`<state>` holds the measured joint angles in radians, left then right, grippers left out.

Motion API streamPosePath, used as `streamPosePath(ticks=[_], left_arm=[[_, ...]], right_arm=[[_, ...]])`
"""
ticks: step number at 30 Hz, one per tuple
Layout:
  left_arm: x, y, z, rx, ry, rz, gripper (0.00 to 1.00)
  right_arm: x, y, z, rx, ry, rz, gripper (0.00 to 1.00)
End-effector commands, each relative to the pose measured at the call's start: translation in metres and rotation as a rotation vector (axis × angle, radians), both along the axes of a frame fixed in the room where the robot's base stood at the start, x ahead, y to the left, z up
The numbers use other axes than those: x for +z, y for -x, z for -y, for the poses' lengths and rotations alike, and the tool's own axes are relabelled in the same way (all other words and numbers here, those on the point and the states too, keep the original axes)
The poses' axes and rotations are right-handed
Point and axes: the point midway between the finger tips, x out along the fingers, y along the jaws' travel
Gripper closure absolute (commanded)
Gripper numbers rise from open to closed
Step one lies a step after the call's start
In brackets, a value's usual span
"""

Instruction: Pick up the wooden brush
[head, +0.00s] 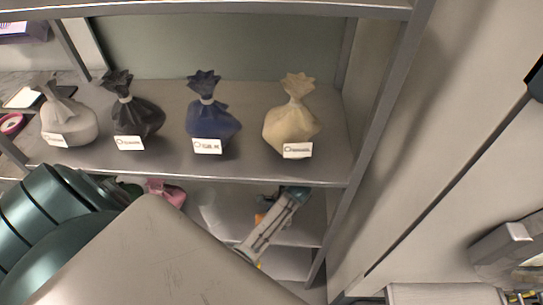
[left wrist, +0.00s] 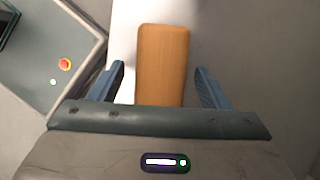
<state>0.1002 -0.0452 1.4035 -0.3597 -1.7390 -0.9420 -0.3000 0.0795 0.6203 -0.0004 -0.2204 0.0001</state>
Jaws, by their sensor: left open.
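The wooden brush (left wrist: 162,48) shows in the left wrist view as a plain orange-brown block with rounded corners. Its near end lies between the two blue-grey fingers of my left gripper (left wrist: 159,68). The fingers are open, with a gap visible on each side of the block. The near end of the brush is hidden behind the gripper body, and no bristles show. I cannot make out the brush in the head view, where my arm covers much of the lower left. My right gripper does not show.
In the head view a metal shelf (head: 220,174) holds a white sack (head: 68,118), a black sack (head: 137,116), a blue sack (head: 212,122) and a cream sack (head: 290,126), all labelled. A pink item (head: 168,193) sits below. A white surface (left wrist: 126,35) lies behind the brush.

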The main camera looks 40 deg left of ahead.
Motion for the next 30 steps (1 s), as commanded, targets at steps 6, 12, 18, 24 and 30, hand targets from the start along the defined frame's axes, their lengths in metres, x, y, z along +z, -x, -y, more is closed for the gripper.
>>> streamPosePath(ticks=[6, 12, 18, 24, 30], left_arm=[[0.0000, 0.0001, 0.0000, 0.000, -0.001, -0.001, 0.29], [-0.0014, 0.0002, 0.0000, 0.000, 0.000, -0.001, 0.29], [-0.0033, 0.0000, -0.0001, 0.000, 0.000, 0.000, 0.29], [-0.0048, 0.0001, -0.0001, 0.000, -0.001, -0.001, 0.29], [-0.0048, 0.0001, -0.0001, 0.000, 0.000, 0.000, 0.43]], right_arm=[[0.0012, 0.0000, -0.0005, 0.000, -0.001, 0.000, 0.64], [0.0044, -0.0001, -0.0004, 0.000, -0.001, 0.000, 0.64], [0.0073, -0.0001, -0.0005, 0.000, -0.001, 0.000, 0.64], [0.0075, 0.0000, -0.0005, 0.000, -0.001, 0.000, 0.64], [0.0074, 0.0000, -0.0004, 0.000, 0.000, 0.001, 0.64]])
